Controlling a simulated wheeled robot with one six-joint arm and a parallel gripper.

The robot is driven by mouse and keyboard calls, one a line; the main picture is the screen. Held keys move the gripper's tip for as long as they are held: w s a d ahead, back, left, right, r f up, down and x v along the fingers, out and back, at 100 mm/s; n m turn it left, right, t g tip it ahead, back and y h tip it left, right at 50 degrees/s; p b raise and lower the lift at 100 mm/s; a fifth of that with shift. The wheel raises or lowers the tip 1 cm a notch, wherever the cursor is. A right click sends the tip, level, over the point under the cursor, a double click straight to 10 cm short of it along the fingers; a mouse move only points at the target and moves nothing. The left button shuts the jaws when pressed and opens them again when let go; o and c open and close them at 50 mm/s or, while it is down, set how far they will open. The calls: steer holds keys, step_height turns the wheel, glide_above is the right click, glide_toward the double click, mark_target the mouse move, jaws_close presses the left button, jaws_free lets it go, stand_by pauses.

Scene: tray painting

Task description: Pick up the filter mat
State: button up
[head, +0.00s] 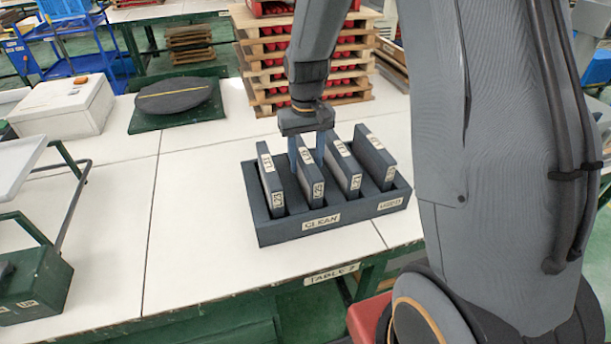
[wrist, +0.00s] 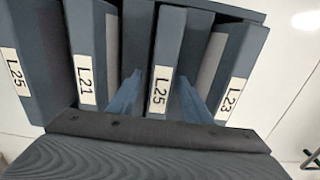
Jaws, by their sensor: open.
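The filter mats are dark blue-grey slabs standing on edge in the slots of a dark rack tray (head: 262,232) labelled CLEAN. In the head view, from left, they are L23 (head: 270,182), L25 (head: 311,178), L21 (head: 345,170) and one at the right end (head: 375,158). The wrist view reads that end mat as L25 (wrist: 20,70). My gripper (head: 307,150) is open over the tray. In the wrist view its blue fingers (wrist: 160,98) straddle the second mat, L25 (wrist: 162,60), one in the gap on each side. Their tips are partly hidden between the mats.
The tray stands on a white table (head: 200,220) near its front edge. Stacked wooden racks with red items (head: 330,70) stand close behind. A round dark disc on a green board (head: 172,97) and a white box (head: 62,105) lie left.

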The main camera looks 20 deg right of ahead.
steer(key=shift+f+p, duration=0.3)
steer(key=shift+f, duration=1.25)
steer(key=shift+w, duration=0.1)
steer(key=c, duration=1)
steer(key=shift+r, duration=0.1)
